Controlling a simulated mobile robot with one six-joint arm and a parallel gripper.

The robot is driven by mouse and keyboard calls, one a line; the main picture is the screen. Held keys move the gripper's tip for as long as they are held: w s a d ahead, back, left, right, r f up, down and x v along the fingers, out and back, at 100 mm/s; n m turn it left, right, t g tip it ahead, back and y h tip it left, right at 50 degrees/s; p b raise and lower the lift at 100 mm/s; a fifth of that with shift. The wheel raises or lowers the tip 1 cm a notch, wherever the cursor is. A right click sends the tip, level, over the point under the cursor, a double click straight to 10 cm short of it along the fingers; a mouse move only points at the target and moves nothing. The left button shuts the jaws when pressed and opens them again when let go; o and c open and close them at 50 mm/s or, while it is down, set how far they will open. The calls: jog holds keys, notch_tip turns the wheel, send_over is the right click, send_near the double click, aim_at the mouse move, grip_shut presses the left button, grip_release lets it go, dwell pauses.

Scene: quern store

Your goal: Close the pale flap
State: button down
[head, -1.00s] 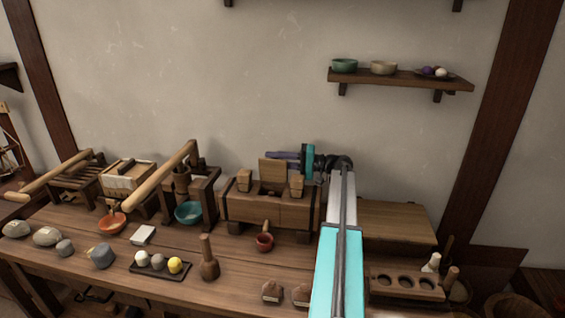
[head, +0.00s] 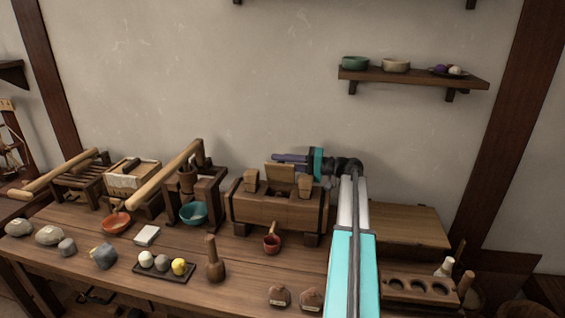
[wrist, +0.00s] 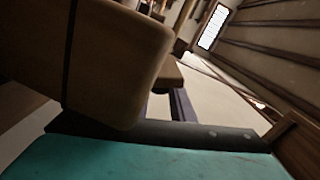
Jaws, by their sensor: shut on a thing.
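The pale flap (head: 279,173) stands raised at the back of a wooden chest (head: 275,208) on the bench, between two wooden blocks. It looks close to upright. My gripper (head: 280,157) reaches in from the right, just behind the flap's top edge, with its dark fingers pointing left. In the wrist view the dark fingers (wrist: 180,105) meet a small brown piece that looks like the flap's edge. The gripper is shut on it. A large brown block, close to the camera, hides part of that view.
Two wooden blocks (head: 251,180) (head: 305,184) flank the flap on the chest top. A red ladle cup (head: 271,244) is in front of the chest. A teal bowl (head: 194,213) and a lever press stand at left. A wall shelf (head: 412,77) hangs above right.

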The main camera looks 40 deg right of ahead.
jog(key=c, duration=1.6)
grip_release()
jog(key=shift+s, duration=0.1)
jog(key=shift+o, duration=0.2)
jog(key=b+v, duration=0.1)
jog(key=v, duration=1.2)
jog(key=shift+s+d, duration=0.2)
jog(key=shift+s, duration=0.1)
